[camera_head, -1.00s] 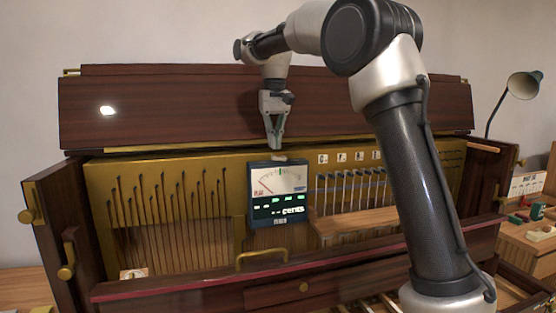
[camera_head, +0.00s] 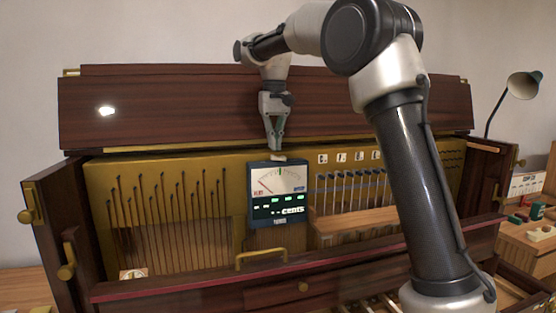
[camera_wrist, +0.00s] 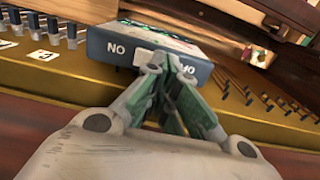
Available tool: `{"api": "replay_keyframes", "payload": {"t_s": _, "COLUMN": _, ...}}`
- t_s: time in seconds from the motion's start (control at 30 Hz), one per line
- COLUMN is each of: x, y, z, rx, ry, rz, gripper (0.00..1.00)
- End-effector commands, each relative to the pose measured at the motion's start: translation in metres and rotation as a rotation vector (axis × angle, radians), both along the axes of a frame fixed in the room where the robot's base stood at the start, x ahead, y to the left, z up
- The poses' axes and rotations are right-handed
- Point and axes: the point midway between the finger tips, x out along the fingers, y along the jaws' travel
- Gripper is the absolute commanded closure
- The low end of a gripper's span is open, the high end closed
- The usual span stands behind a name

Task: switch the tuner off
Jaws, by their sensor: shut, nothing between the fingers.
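The tuner (camera_head: 277,190) is a dark blue-grey box in front of the gold plate, with a needle dial and a lit display reading "cents". A pale switch (camera_head: 278,157) sits on top of the tuner. It shows partly in the wrist view (camera_wrist: 143,57), mostly behind the fingertips. My gripper (camera_head: 276,147) is shut and empty, pointing down just over the switch. In the wrist view its fingertips (camera_wrist: 162,62) overlap the switch; contact is unclear.
Rows of pins and strings (camera_head: 165,215) lie left of the tuner, and hammers with letter cards (camera_head: 350,190) right of it. The dark wooden lid (camera_head: 200,110) stands behind my gripper. A brass handle (camera_head: 262,258) is below the tuner. A lamp (camera_head: 524,85) stands far right.

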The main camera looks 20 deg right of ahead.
Motion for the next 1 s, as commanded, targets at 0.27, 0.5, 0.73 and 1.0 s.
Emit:
{"api": "replay_keyframes", "payload": {"t_s": 0.27, "x": 0.0000, "y": 0.0000, "z": 0.0000, "rx": 0.000, "ry": 0.000, "rz": 0.000, "gripper": 1.00}}
{"api": "replay_keyframes", "payload": {"t_s": 0.5, "x": 0.0000, "y": 0.0000, "z": -0.0009, "rx": 0.000, "ry": 0.000, "rz": 0.000, "gripper": 1.00}}
{"api": "replay_keyframes", "payload": {"t_s": 0.73, "x": 0.0001, "y": 0.0000, "z": -0.0044, "rx": 0.000, "ry": 0.000, "rz": 0.000, "gripper": 1.00}}
{"api": "replay_keyframes", "payload": {"t_s": 1.0, "x": 0.0001, "y": 0.0000, "z": -0.0083, "rx": 0.000, "ry": 0.000, "rz": 0.000, "gripper": 1.00}}
